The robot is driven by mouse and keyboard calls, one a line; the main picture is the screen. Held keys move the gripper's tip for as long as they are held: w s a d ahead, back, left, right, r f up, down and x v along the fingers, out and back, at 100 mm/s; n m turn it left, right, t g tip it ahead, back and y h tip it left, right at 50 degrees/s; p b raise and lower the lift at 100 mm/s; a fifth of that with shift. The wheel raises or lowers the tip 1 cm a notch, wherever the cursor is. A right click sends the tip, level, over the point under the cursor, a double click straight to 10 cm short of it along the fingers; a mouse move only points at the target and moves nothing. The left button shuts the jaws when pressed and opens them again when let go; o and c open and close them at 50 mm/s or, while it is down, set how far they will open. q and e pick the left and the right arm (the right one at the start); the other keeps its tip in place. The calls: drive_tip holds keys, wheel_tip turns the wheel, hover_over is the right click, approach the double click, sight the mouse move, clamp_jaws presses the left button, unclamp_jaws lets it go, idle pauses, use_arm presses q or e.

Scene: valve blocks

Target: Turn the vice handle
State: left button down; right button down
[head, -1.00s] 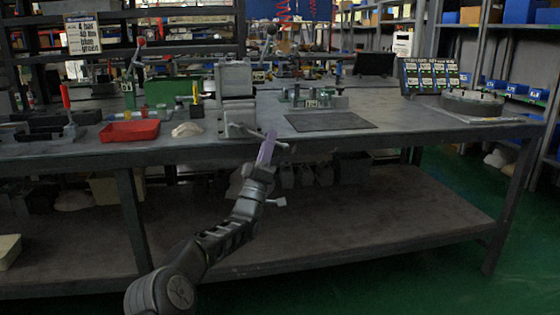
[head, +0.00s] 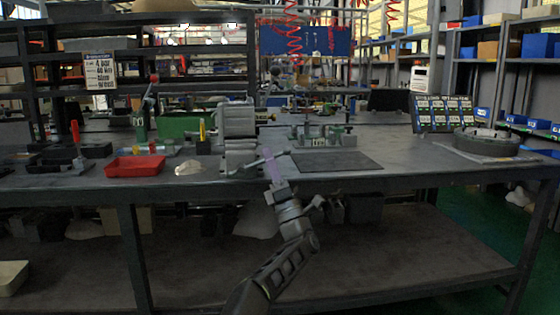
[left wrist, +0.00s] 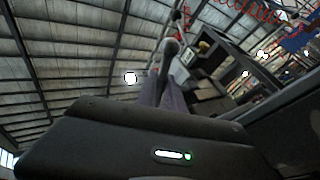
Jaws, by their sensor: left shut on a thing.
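The grey vice (head: 237,122) stands at the front edge of the workbench, near the middle of the head view. Its handle is a thin light bar low on its front (head: 247,168), partly hidden by my left gripper. My left gripper (head: 268,154), with pale purple fingers, reaches up to the handle from below and is shut on it. In the left wrist view the fingers (left wrist: 168,92) close around a grey rounded bar end (left wrist: 171,47). My right gripper is in neither view.
The workbench (head: 400,160) carries a red tray (head: 135,166) and a white lump (head: 189,168) left of the vice. A dark mat (head: 337,161) and a green-and-grey fixture (head: 325,137) lie to the right. A round grey part (head: 486,141) stands at the far right.

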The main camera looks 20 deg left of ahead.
use_arm(q)
drive_tip(key=shift+s+a+r+n+g, duration=0.1)
drive_tip(key=shift+r+n+g, duration=0.15)
drive_tip(key=shift+n+g, duration=0.45)
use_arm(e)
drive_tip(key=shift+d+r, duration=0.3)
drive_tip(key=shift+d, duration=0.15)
use_arm(q)
drive_tip(key=c, duration=1.5)
unclamp_jaws()
